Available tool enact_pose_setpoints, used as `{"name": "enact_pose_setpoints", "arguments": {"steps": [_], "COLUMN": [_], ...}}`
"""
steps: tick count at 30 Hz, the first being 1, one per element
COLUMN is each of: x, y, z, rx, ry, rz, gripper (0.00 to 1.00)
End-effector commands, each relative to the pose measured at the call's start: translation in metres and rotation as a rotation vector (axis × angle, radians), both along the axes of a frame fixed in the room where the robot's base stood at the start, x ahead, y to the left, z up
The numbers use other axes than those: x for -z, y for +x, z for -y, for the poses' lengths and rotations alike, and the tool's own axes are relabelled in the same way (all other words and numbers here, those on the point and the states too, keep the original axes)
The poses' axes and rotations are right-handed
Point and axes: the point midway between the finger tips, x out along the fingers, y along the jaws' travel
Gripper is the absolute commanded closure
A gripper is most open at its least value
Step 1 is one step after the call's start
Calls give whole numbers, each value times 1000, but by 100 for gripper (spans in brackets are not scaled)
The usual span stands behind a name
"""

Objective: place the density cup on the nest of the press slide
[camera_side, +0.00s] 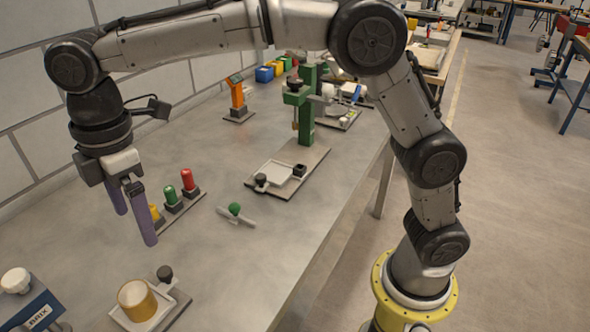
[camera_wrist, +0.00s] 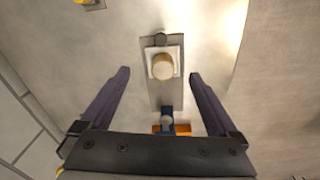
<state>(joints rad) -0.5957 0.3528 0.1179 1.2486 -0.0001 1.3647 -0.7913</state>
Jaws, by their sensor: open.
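The cup (camera_side: 137,300), a gold cylinder with a pale top, stands upright on a white square plate (camera_side: 164,317) on a grey base at the lower left. In the wrist view the cup (camera_wrist: 162,67) appears between the fingertips, on its white plate (camera_wrist: 179,55). My gripper (camera_side: 134,228) is open and empty, pointing down, well above the bench and apart from the cup; its fingers (camera_wrist: 159,73) also show in the wrist view. The green press (camera_side: 307,104) stands farther back. A white square plate (camera_side: 277,171), bare, lies on its grey base beside dark knobs.
A blue device marked BRIX (camera_side: 36,304) stands left of the cup. Red (camera_side: 188,180), green (camera_side: 171,195) and yellow (camera_side: 155,213) buttons stand near my fingers. A green-knobbed handle (camera_side: 235,210) lies mid-bench. An orange device (camera_side: 238,98) stands by the wall.

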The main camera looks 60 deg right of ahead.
Motion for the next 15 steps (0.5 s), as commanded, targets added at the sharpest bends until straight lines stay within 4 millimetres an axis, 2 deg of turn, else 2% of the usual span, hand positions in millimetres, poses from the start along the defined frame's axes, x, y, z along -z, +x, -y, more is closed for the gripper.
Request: {"name": "enact_pose_setpoints", "arguments": {"steps": [1,3,7,11,15], "x": [-15,-29,-45,-49,-39], "y": [-6,-18,-49,-90,-140], "z": [27,62,122,173,218], "rx": [82,208,441,669,913], "ry": [19,45,96,151,215], "rz": [25,55,111,168,231], "gripper": [5,5,5,5,5]}}
